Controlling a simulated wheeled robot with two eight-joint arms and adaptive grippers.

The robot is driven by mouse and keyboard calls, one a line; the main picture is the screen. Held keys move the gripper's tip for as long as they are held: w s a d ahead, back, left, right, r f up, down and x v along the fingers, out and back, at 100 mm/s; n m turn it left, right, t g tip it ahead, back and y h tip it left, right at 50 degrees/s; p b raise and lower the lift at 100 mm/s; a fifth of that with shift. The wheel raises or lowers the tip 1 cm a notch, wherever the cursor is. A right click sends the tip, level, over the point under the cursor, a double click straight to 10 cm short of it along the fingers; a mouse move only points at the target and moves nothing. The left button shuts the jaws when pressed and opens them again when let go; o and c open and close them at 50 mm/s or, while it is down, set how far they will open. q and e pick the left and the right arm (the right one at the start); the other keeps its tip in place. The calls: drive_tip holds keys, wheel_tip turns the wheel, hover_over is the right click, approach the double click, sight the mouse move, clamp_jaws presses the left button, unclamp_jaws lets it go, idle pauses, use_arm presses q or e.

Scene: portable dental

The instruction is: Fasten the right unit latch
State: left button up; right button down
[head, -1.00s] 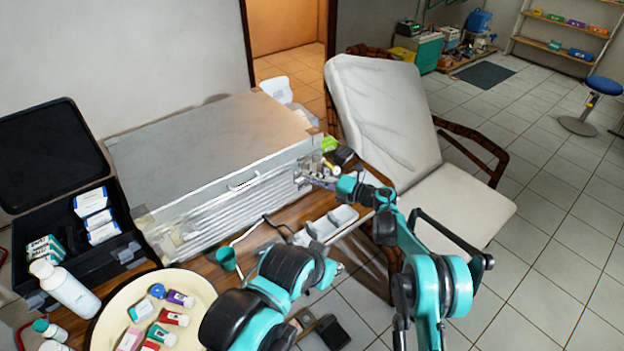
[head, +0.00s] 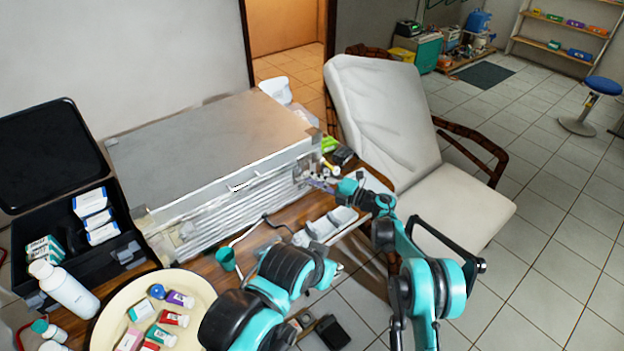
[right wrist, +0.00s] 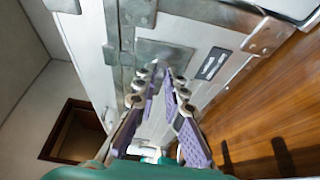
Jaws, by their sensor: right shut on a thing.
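The unit is a large silver case (head: 205,140) with a flat grey lid, lying on the wooden table. Its right latch is at the right end of the front face. In the right wrist view metal latch hardware (right wrist: 162,54) sits on the case seam, just beyond the fingertips. My right gripper (head: 318,184) is at this front right corner. In the right wrist view its purple fingers (right wrist: 164,82) reach to the latch and are shut on it. The fingertips hide the part being held.
An open black case (head: 75,225) with boxes stands left of the unit. A cream round tray (head: 205,290) of small bottles is in front. A white reclining chair (head: 385,120) stands to the right.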

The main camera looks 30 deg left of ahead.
drive_tip(key=c, duration=1.6)
unclamp_jaws()
drive_tip(key=d, duration=1.2)
drive_tip(key=shift+w, duration=0.1)
